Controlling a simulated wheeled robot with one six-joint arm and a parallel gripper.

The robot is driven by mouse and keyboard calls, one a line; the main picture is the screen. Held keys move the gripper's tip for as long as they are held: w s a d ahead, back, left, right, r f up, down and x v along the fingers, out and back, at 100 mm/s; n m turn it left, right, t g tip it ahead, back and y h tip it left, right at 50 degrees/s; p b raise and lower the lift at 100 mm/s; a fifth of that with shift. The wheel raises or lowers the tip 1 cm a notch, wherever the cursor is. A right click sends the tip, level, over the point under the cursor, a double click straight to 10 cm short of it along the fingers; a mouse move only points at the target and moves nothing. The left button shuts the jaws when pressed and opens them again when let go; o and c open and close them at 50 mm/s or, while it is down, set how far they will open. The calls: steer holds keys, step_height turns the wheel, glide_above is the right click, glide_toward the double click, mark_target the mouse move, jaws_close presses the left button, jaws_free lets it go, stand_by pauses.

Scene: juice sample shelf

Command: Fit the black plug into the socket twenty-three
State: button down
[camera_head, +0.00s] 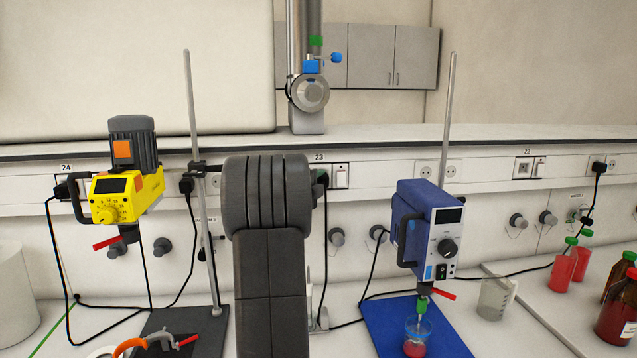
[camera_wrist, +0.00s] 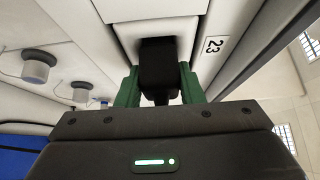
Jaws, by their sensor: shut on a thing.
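My gripper (camera_wrist: 158,88) has green fingers, one on each side of the black plug (camera_wrist: 158,52), and is shut on it. In the head view, my dark arm covers most of the gripper. The plug shows only partly, right of the arm below label 23 (camera_head: 319,157), with a black cable (camera_head: 326,235) hanging down. A white switch (camera_head: 341,176) is just to its right.
A yellow stirrer (camera_head: 125,195) on a stand is at left, with plugs near label 24 (camera_head: 66,168). Red bottles (camera_head: 615,315) stand far right. Grey knobs line the wall below the sockets.

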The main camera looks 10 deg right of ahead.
steer(key=shift+w+r+p, duration=0.15)
steer(key=shift+r+p, duration=0.05)
steer(key=shift+p, duration=0.15)
stand_by(0.3)
steer(key=c, duration=1.2)
jaws_free()
steer(key=o, duration=0.3)
steer(key=shift+w+f, duration=0.15)
steer(key=shift+w, duration=0.05)
steer(key=shift+s+a, duration=0.1)
steer(key=shift+s, duration=0.05)
steer(key=shift+s+a+f, duration=0.1)
steer(key=shift+s+a, duration=0.1)
steer(key=b+v, duration=0.4)
steer(key=v, duration=0.9)
